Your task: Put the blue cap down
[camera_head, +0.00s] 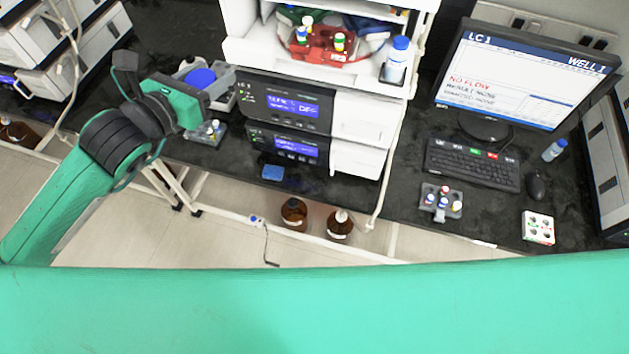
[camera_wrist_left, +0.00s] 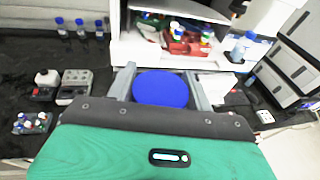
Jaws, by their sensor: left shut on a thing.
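The blue cap (camera_wrist_left: 160,89) is a round blue disc held between the two grey fingers of my left gripper (camera_wrist_left: 160,85) in the left wrist view. In the head view the blue cap (camera_head: 200,78) shows at the end of the green left arm, left of the instrument stack. My left gripper (camera_head: 207,86) is shut on it. The cap appears raised above the black bench; how far above, I cannot tell. My right gripper is in neither view.
The instrument stack (camera_head: 290,110) stands right of the gripper. Grey racks (camera_head: 210,132) sit close below it. A monitor (camera_head: 525,75), keyboard (camera_head: 472,165), vial rack (camera_head: 441,201) and white block (camera_head: 538,227) are at right.

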